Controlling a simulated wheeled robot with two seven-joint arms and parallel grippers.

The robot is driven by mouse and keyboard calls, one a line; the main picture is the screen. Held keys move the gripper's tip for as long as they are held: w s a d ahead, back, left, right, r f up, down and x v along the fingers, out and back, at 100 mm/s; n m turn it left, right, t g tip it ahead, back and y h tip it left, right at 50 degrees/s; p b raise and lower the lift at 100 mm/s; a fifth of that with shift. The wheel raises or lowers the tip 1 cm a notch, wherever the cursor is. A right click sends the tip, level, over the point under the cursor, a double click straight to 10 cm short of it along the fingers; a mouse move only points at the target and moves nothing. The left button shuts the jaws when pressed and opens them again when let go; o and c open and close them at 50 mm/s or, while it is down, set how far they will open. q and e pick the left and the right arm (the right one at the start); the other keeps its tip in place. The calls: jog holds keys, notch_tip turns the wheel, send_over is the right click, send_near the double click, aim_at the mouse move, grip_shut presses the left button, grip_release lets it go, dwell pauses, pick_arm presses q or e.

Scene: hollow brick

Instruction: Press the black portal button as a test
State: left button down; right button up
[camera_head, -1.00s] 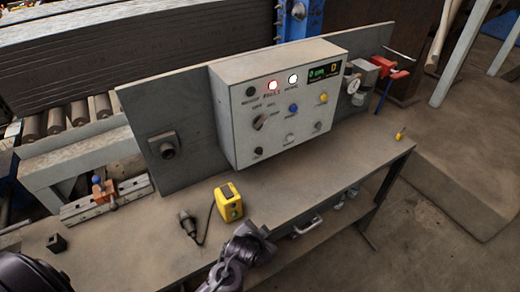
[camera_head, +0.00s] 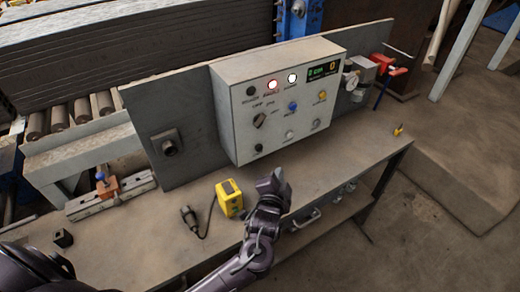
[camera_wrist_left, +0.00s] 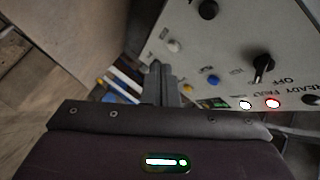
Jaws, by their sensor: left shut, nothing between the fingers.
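The grey control box (camera_head: 240,135) stands on the bench with its panel towards me. A black button (camera_head: 258,148) sits at its lower left and another small dark button (camera_head: 316,123) at its lower right; I cannot read which label says portal. The lower-left black button also shows at the top of the left wrist view (camera_wrist_left: 208,10). My left gripper (camera_head: 278,178) is shut and empty, in front of and below the panel, apart from it in the head view. In the left wrist view its fingers (camera_wrist_left: 160,75) point towards the panel's side with the white and yellow buttons. My right gripper is out of view.
The panel also has a selector knob (camera_head: 260,120), a blue button (camera_head: 292,106), a white button (camera_head: 289,135), a yellow button (camera_head: 322,95) and a lit red lamp (camera_head: 272,85). A yellow box (camera_head: 229,198) with a dark cable stands left of my gripper.

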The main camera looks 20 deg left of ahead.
aim_at(259, 148)
pick_arm(q)
jog(key=w+a+b, duration=0.2)
jog(key=w+a, duration=0.3)
jog(key=a, duration=0.1)
jog(key=shift+a, duration=0.2)
dwell(1.4)
jog(key=shift+a, duration=0.1)
dwell(0.5)
jog(key=shift+w+a, duration=0.2)
jog(key=shift+w, duration=0.05)
